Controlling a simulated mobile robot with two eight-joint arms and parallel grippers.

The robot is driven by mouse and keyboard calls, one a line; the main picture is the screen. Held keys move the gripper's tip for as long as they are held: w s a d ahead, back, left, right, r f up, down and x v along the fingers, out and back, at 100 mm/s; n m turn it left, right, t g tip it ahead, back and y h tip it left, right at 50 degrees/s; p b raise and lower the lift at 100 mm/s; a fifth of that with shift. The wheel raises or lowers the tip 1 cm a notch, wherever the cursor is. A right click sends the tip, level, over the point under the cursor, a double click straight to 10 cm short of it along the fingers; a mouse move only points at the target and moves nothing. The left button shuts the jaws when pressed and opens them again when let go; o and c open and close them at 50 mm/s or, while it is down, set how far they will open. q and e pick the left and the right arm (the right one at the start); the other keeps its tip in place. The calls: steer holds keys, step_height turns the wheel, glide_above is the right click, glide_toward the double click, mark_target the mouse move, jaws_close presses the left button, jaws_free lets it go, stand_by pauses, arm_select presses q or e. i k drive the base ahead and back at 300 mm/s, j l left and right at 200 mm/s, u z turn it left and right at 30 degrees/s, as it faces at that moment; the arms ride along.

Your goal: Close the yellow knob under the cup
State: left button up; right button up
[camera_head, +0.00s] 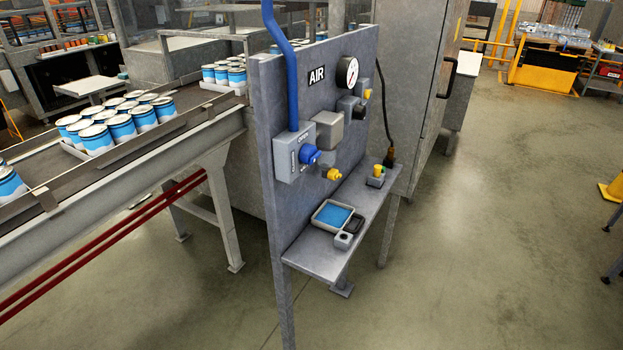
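A grey upright panel (269,180) marked AIR stands in the middle of the view. A grey cup-like housing (328,131) is mounted on its face. A yellow knob (331,174) sticks out of the panel below this housing, just right of a blue knob (309,154) on a grey valve box (287,160). I cannot tell whether the yellow knob is open or closed. A second, smaller yellow knob (367,94) sits higher up, near the round gauge (347,72). Neither of my grippers is in view.
A shelf (318,262) juts out below the knobs, with a blue-lined tray (331,214) and a small yellow-topped box (377,175). A conveyor (120,165) with blue-and-white cans is at left, a grey cabinet (420,60) behind.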

mark_target(333, 174)
steer(key=l+u, duration=0.1)
steer(key=u, duration=0.25)
steer(key=i+l+u, duration=0.1)
steer(key=u, duration=0.2)
steer(key=l+u, duration=0.1)
steer(key=u, duration=0.25)
steer(key=i+l, duration=0.1)
steer(key=l, duration=0.6)
steer(key=i+l, duration=0.15)
steer(key=l, duration=0.2)
